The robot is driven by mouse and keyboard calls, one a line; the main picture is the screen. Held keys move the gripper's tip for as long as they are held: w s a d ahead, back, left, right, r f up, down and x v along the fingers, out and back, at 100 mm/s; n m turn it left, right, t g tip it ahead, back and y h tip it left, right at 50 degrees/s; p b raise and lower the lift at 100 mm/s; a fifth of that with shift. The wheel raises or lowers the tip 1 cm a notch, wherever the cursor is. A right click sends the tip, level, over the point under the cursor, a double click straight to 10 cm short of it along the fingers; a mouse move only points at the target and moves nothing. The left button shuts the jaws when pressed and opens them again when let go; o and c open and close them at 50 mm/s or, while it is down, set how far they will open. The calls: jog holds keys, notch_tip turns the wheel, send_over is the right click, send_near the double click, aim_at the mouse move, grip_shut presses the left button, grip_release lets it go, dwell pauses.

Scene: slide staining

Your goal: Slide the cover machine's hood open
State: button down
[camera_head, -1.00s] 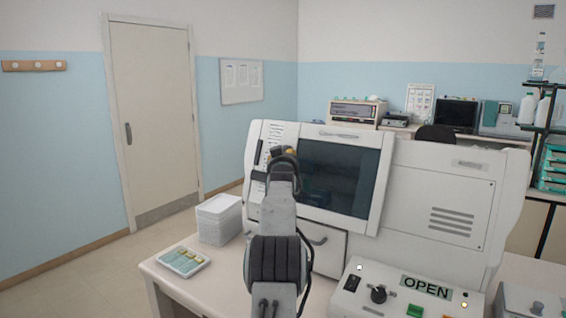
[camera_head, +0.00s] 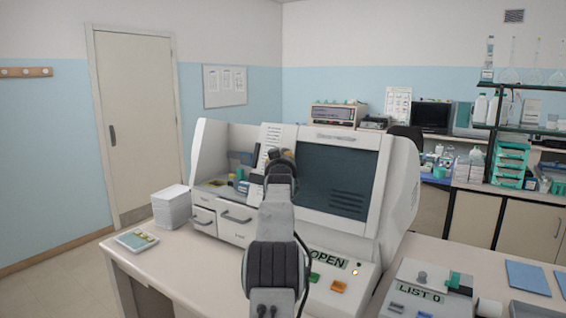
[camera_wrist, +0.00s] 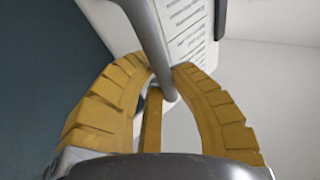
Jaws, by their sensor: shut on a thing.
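The cover machine's hood (camera_head: 372,198) is white with a dark window (camera_head: 332,182) and sits over the right part of the machine. The machine's left side (camera_head: 207,165) is uncovered, with small items inside above white drawers (camera_head: 238,215). My gripper (camera_head: 282,158) is at the hood's left edge, partly hidden by my arm. In the wrist view, its yellow fingers (camera_wrist: 160,78) are shut around the hood's grey handle bar (camera_wrist: 150,38). The printed white panel (camera_wrist: 185,28) of the hood is just behind the bar.
A panel reading OPEN (camera_head: 328,260) is at the machine's front. A LIST 0 device (camera_head: 425,283) and blue sheets (camera_head: 528,277) are to the right. White stacked trays (camera_head: 171,208) and a slide tray (camera_head: 137,240) are at the left.

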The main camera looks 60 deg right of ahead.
jog(key=shift+w+f, duration=0.1)
jog(key=shift+f, duration=0.1)
jog(key=c, duration=1.3)
grip_release()
jog(key=shift+w, duration=0.1)
jog(key=shift+o, duration=1.1)
jog(key=shift+r, duration=0.15)
jog(key=shift+a, duration=0.1)
jog(key=v, duration=1.2)
